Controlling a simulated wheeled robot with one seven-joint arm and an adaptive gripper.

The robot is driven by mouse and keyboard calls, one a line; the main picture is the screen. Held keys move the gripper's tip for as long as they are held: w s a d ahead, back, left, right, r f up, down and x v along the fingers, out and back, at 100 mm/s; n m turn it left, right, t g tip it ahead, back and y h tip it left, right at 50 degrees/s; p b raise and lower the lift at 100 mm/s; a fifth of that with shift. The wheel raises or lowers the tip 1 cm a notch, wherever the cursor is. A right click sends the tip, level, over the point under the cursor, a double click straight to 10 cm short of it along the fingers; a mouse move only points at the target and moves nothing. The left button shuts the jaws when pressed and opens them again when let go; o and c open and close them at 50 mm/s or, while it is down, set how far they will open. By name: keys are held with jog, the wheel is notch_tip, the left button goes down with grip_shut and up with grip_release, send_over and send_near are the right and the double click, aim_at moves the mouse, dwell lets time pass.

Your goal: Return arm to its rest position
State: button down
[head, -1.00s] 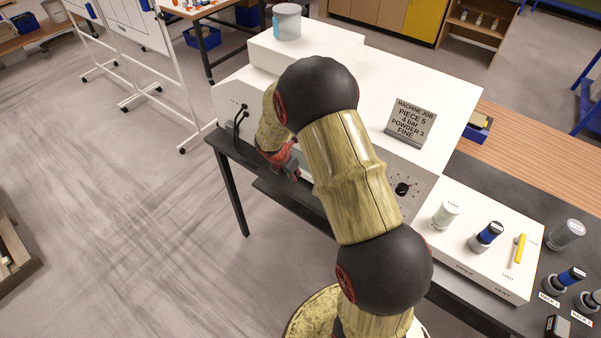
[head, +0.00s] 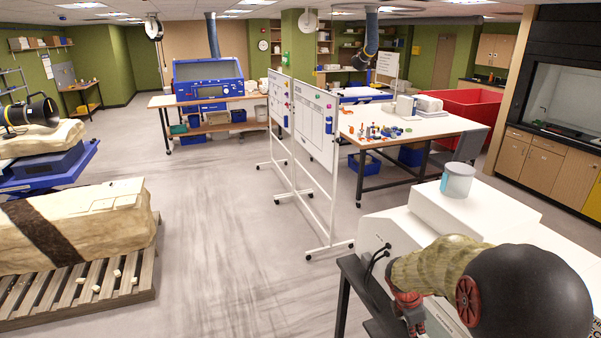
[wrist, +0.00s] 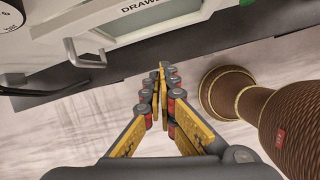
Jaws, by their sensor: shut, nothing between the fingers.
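My gripper (wrist: 160,92) shows in the wrist view with its yellow-padded fingers together and nothing between them. It points toward the lower front of the white machine (wrist: 140,22), beside a metal handle (wrist: 85,52). The fingers look apart from the handle. In the head view, my arm reaches in from the lower right, and my gripper (head: 412,308) is beside the front of the white machine (head: 390,222). The fingertips are hard to make out there.
A grey-lidded jar (head: 457,182) stands on the machine's top. Two whiteboards on wheels (head: 318,125) stand behind it. A large plaster-jacketed block (head: 95,225) lies on a pallet (head: 75,295) at left. The floor (head: 220,240) between is clear.

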jog(key=s+a+m+t+y+b, duration=0.2)
jog(key=s+a+m+b, duration=0.6)
jog(key=s+b, duration=0.4)
jog(key=s+a+m+t+y+b, duration=0.2)
jog(key=s+a+m+b, duration=0.7)
jog(key=s, duration=0.4)
jog(key=m+b, duration=0.1)
jog(key=b, duration=0.1)
jog(key=shift+r+m+t+b, duration=0.2)
jog(key=shift+m+t+b, duration=0.1)
jog(key=shift+b, duration=0.1)
